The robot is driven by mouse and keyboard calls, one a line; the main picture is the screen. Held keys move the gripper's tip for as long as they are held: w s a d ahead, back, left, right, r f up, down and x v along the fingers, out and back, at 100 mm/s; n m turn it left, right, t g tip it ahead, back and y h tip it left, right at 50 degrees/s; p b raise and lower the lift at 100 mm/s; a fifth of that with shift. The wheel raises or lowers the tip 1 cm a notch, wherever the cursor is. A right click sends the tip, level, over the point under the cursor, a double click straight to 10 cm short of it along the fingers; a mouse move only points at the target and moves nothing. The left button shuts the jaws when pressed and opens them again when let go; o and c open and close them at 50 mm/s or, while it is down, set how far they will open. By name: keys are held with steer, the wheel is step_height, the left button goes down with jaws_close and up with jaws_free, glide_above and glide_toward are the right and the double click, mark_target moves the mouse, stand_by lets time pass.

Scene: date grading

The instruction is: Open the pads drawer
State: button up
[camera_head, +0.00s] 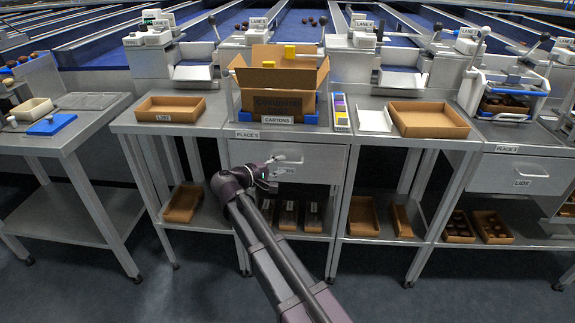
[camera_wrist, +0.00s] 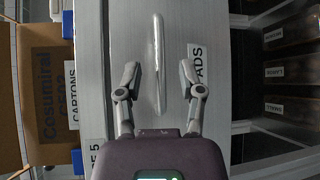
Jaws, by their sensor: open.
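The pads drawer (camera_head: 325,160) is a grey front under the middle bench, and it looks shut. Its light bar handle (camera_head: 290,160) stands near the middle of the front. The handle also shows in the wrist view (camera_wrist: 159,45), running upright because that view is turned sideways. The "PADS" label (camera_wrist: 197,63) lies beside the handle and is partly covered by a finger. My gripper (camera_wrist: 159,75) is open, with one finger on each side of the handle's line. I cannot tell whether the fingertips touch it. In the head view my gripper (camera_head: 275,167) is at the drawer front.
An open carton (camera_head: 283,103) stands on the bench above the drawer, with a "CARTONS" label. Empty trays (camera_head: 171,108) (camera_head: 428,119) sit at either side. Labelled boxes (camera_head: 289,216) stand on the shelf below. The floor in front of the bench is clear.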

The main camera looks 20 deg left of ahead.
mark_target(287, 163)
steer(key=shift+x, duration=1.65)
jaws_close()
